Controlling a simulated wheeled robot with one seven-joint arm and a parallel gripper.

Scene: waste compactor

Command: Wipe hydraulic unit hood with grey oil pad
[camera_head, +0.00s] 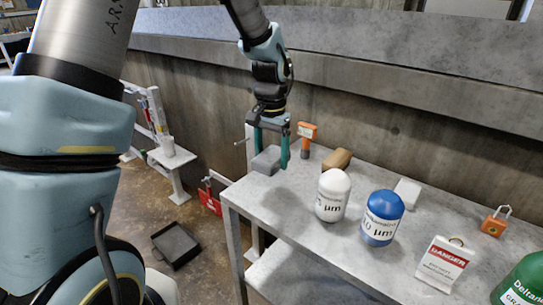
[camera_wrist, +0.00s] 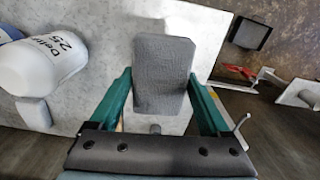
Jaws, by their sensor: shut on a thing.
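My gripper (camera_head: 270,148) points down over the far left end of a grey table. Its teal fingers are shut on the grey oil pad (camera_head: 265,161), a block-like pad with a textured face. In the wrist view the pad (camera_wrist: 163,76) sits between the two fingers, its far end sticking out past the tips. I cannot tell whether the pad touches the tabletop or hangs just above it. I cannot make out a hydraulic unit hood in either view.
The table (camera_head: 262,192) carries an orange-handled tool (camera_head: 307,132), a brown block (camera_head: 337,160), a white bottle (camera_head: 333,195), a blue bottle (camera_head: 382,218), a white block (camera_head: 408,192), a danger tag (camera_head: 443,262), an orange padlock (camera_head: 494,222) and a green container (camera_head: 522,283). A concrete wall stands behind. A black tray (camera_head: 175,245) lies on the floor.

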